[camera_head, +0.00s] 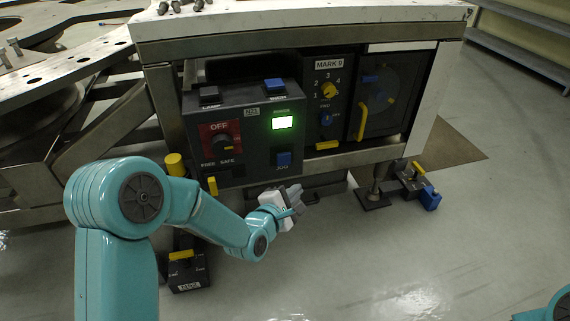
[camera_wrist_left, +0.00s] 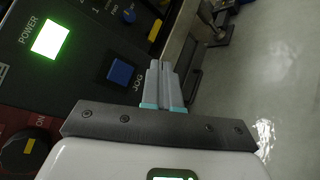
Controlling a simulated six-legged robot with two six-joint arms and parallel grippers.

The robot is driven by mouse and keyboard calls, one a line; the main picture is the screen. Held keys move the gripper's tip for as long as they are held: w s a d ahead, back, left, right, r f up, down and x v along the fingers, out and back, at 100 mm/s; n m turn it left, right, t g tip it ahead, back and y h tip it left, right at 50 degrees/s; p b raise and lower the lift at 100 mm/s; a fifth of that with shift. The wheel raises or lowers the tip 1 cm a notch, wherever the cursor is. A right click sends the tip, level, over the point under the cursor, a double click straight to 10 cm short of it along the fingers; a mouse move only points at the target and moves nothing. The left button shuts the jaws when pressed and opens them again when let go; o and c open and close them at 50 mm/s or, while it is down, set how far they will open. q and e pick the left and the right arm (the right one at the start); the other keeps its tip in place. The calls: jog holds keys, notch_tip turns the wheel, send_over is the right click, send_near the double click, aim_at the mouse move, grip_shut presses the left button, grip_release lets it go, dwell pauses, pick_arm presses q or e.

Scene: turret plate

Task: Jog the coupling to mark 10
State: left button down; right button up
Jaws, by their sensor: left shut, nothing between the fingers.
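The dark control box (camera_head: 245,112) has a blue JOG button (camera_head: 284,159) at its lower right, also in the left wrist view (camera_wrist_left: 121,72). Above it a green POWER lamp (camera_head: 283,122) is lit. A sign (camera_head: 329,64) reads MARK 9. My left gripper (camera_head: 298,192) is shut and empty, just below the JOG button in the head view and apart from it. In the left wrist view its fingertips (camera_wrist_left: 158,66) are together, right of the button. The coupling itself cannot be made out.
A black floor box (camera_head: 187,272) with a yellow top stands at lower left. A blue and yellow device (camera_head: 420,190) stands at right. Open floor lies in front.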

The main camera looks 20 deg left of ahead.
aim_at(284, 159)
pick_arm(q)
jog(key=w+a, duration=0.4)
jog(key=w, duration=0.3)
jog(key=shift+w+a+p, duration=0.2)
jog(key=shift+a+p, duration=0.15)
jog(key=shift+a, duration=0.05)
dwell(0.3)
jog(key=shift+w+a, duration=0.1)
dwell(1.7)
jog(key=shift+w+a, duration=0.1)
jog(key=shift+w, duration=0.15)
